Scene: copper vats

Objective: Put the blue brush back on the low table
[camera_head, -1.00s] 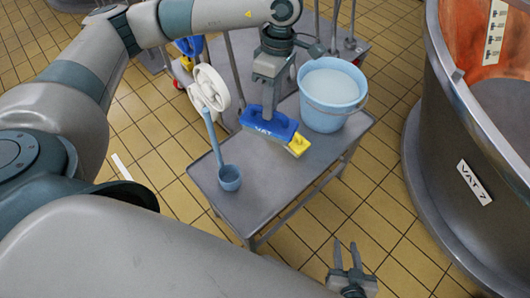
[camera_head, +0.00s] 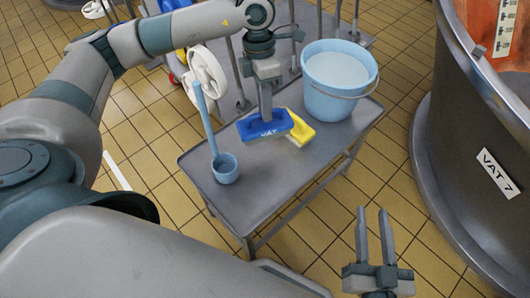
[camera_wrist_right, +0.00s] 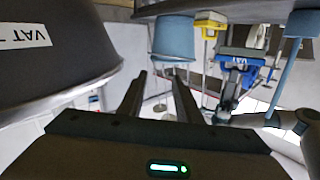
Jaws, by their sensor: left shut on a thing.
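Whether the brush touches the table top I cannot tell. A yellow brush (camera_head: 299,128) is right beside it on its right side. My right gripper (camera_head: 374,236) is open and empty, in front of and to the right of the table. In the right wrist view, the blue brush (camera_wrist_right: 243,54) shows at the upper right, beyond the open fingers.
A light blue bucket (camera_head: 335,85) of pale liquid stands at the table's back right. A light blue ladle (camera_head: 225,168) stands at its left, near a white wheel (camera_head: 207,72). The steel vat (camera_head: 455,140) is at the right. The table's front is clear.

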